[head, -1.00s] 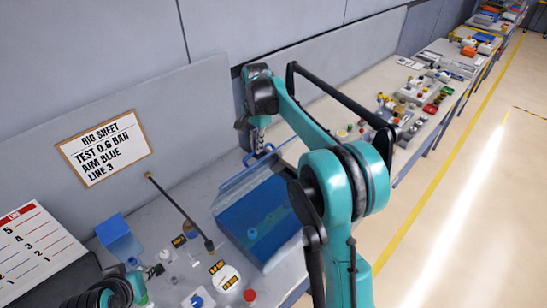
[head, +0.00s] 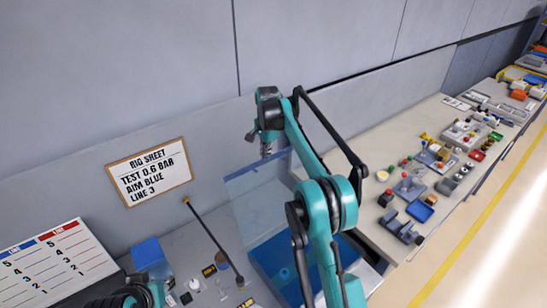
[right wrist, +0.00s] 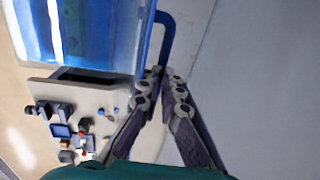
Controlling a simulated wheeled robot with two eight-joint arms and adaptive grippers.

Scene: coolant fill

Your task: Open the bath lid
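The bath (head: 285,268) is a blue see-through tank on the bench. Its clear bluish lid (head: 255,196) stands raised steeply at the wall side, so the bath shows open in front of it. My right gripper (head: 265,153) is at the lid's upper edge. In the right wrist view its fingers (right wrist: 163,73) are closed around the end of the blue lid handle (right wrist: 168,35). My right arm hides part of the bath. My left arm shows at the bottom left; its gripper (head: 166,286) is small and partly cut off, its fingers unclear.
A rig sheet (head: 150,173) hangs on the wall, with a red-and-blue-headed board (head: 60,260) at lower left. A dark rod (head: 207,232) leans near the bath. A blue box (head: 150,255) and small parts stand left. Several parts crowd the bench at right.

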